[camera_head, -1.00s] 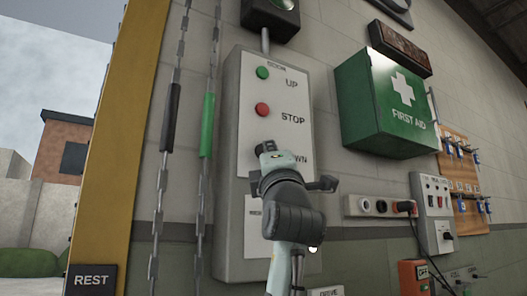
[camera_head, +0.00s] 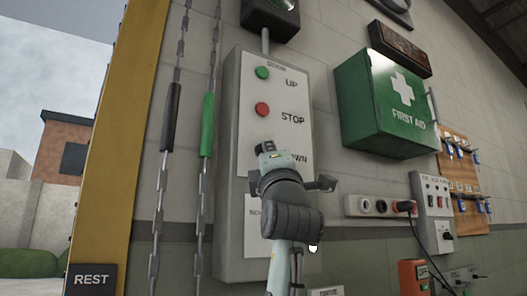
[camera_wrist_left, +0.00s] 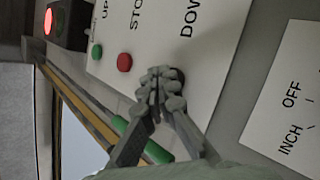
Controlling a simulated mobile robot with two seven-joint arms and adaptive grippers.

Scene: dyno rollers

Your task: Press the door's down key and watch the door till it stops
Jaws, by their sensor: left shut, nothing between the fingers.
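The door control box (camera_head: 239,120) hangs on the wall with a green UP key (camera_head: 262,73), a red STOP key (camera_head: 262,109) and a DOWN label (camera_head: 297,159). In the head view my left gripper (camera_head: 270,153) covers the down key. In the left wrist view the shut, empty fingers (camera_wrist_left: 163,91) are at the dark down key (camera_wrist_left: 178,74), which shows partly behind their tips. I cannot tell whether they touch it. The doorway at the left shows sky and a brick building; no door leaf is visible. My right gripper is not in view.
Chains with dark and green grips (camera_head: 208,124) hang just left of the box. A green first aid box (camera_head: 385,105) and a socket strip (camera_head: 380,206) are to the right. A signal lamp (camera_wrist_left: 48,22) glows red above the box in the left wrist view.

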